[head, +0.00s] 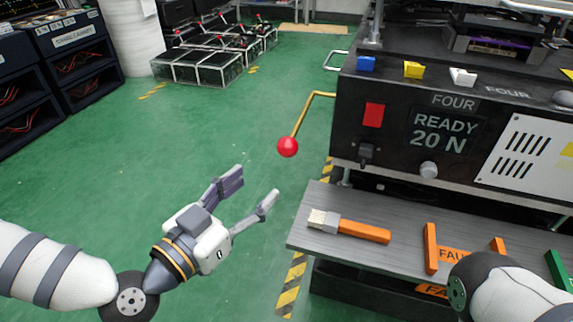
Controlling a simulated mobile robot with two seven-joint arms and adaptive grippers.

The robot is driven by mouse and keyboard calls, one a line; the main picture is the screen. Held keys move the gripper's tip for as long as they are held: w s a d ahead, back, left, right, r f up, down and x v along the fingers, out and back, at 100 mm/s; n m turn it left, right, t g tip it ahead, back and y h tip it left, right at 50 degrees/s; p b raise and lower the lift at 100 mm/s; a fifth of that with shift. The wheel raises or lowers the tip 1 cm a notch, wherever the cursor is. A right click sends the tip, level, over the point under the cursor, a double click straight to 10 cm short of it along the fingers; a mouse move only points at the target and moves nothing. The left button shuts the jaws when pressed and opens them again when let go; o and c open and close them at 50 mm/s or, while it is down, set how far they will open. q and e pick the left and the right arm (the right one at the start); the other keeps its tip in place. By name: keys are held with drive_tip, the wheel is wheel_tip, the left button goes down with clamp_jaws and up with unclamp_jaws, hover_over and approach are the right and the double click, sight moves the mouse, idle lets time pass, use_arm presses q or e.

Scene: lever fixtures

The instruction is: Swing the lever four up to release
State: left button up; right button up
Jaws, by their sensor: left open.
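The lever four (313,105) is a bent yellow rod coming out of the left side of a black panel marked FOUR. It slopes down to a red ball knob (288,147) at its free end. My left gripper (252,188) is open and empty, below and to the left of the knob, apart from it. The panel's display (446,132) reads READY 20 N. My right arm enters at the lower right, but its gripper is not visible.
A grey shelf (325,254) below the panel holds an orange-handled brush (352,228) and an orange FAULT holder (431,250). Black equipment with wires stands at left, and clear boxes (205,68) stand at the back. The green floor left of the lever is free.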

sight(281, 154)
use_arm(q)
drive_tip(key=x, duration=0.3)
drive_tip(key=r+b+x, duration=0.1)
drive_tip(key=x, duration=0.3)
drive_tip(key=b+x, duration=0.1)
drive_tip(key=x, duration=0.3)
drive_tip(key=shift+w+a+r, duration=0.1)
drive_tip(key=shift+w+r, duration=0.05)
drive_tip(key=shift+w, duration=0.1)
drive_tip(key=shift+w+d+b, duration=0.25)
drive_tip(key=shift+w+b, duration=0.05)
drive_tip(key=shift+w, duration=0.05)
drive_tip(key=shift+r, duration=0.15)
clamp_jaws()
use_arm(e)
drive_tip(key=shift+w+x, duration=0.2)
drive_tip(key=shift+x, duration=1.05)
